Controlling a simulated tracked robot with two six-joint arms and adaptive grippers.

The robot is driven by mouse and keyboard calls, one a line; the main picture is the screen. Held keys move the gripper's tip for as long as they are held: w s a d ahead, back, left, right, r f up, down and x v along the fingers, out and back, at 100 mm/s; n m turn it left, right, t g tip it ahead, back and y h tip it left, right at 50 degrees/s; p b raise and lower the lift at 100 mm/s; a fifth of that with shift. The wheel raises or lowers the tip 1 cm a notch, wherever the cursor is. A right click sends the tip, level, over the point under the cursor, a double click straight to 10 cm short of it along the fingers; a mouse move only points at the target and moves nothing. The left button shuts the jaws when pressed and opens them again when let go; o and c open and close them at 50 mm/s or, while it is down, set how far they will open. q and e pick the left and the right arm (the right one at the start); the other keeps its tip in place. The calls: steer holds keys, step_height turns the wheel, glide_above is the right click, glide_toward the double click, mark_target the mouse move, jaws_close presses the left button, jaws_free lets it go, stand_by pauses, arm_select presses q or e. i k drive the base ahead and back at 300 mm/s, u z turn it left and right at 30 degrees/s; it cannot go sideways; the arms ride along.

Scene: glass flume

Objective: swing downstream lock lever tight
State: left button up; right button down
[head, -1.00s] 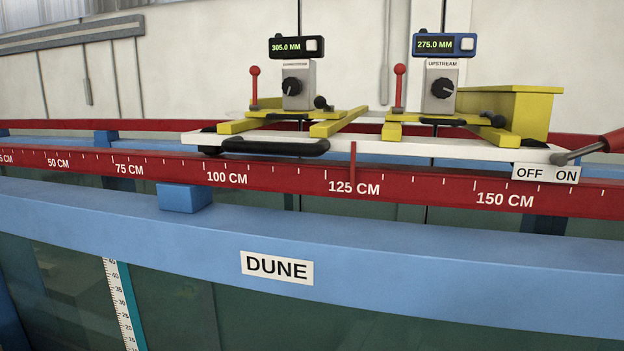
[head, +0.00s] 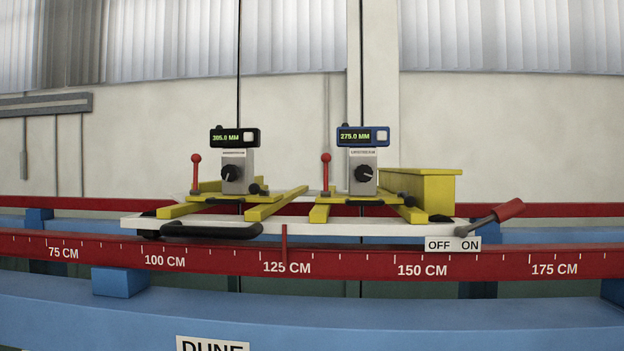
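The downstream unit stands at the left of the white carriage (head: 270,227). Its black display (head: 235,137) reads 305.0 MM above a grey block with a black knob (head: 233,172). The downstream lock lever (head: 196,172), a red rod with a red ball on top, stands upright left of that block. The upstream unit stands to the right, with a blue-framed display (head: 362,136) reading 275.0 MM and a similar upright red lever (head: 326,172). Neither of my grippers is in view.
A red scale rail (head: 340,262) runs across below the carriage, its pointer (head: 284,245) near 125 CM. A black handle (head: 210,231) is on the carriage front. A red-gripped lever (head: 495,215) leans right over an OFF/ON label (head: 453,244).

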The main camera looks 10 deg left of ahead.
mark_target(254, 188)
steer(key=u, duration=1.25)
steer(key=i, duration=0.1)
steer(key=z, duration=2.4)
steer(key=k, duration=1.95)
steer(key=u, duration=1.25)
steer(key=i, duration=1)
steer(key=z, duration=0.05)
